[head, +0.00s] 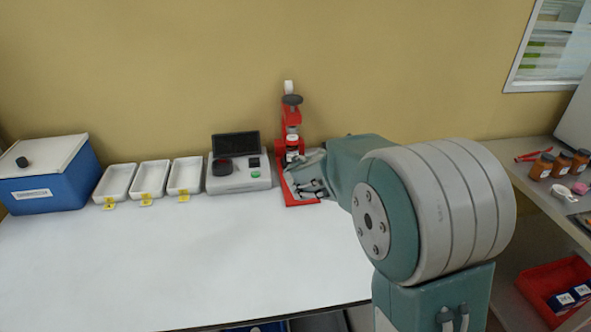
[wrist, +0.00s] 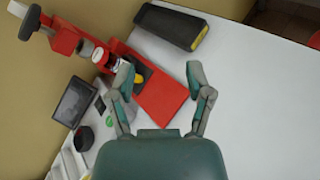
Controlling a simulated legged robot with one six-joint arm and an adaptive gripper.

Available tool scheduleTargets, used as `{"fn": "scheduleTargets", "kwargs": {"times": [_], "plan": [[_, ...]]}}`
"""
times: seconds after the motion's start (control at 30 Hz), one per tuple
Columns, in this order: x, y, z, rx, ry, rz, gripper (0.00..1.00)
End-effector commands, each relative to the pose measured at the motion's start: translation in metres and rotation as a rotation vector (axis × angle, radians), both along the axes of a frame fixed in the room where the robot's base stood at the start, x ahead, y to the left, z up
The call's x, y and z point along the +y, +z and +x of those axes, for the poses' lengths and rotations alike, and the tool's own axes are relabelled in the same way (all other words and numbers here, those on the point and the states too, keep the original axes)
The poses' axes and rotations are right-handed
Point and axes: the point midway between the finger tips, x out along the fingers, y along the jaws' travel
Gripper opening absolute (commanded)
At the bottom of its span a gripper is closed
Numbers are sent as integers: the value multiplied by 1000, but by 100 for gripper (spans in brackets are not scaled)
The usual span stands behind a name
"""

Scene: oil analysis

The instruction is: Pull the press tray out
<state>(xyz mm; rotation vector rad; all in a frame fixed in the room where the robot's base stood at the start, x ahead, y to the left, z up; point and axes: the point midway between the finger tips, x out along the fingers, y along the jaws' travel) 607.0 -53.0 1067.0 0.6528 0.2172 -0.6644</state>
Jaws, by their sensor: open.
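The red press (head: 292,140) stands upright at the back of the white table, with its red base plate reaching toward the front. In the wrist view the press (wrist: 65,40) lies slantwise, and its base plate (wrist: 162,97) shows between my fingers. A small dark part with a yellow piece (wrist: 139,78) sits on the base near the left finger; I cannot tell for sure whether it is the press tray. My gripper (head: 312,187) is open over the base. In the wrist view my gripper (wrist: 160,78) has its fingers apart with nothing held.
Left of the press stand a grey instrument (head: 238,180) with a dark screen, several white trays (head: 148,180) and a blue box (head: 45,185). A black case with a yellow end (wrist: 172,25) lies beyond the press. The table's front is clear.

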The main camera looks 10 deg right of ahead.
Motion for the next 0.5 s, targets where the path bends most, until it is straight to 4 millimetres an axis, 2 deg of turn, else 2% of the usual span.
{"fn": "scheduleTargets", "kwargs": {"times": [0.1, 0.3, 0.5], "plan": [[18, -28, 29, 62, 141, -131, 67], [51, -76, 67, 153, 380, -349, 67], [74, -110, 84, 205, 535, -482, 67]]}}
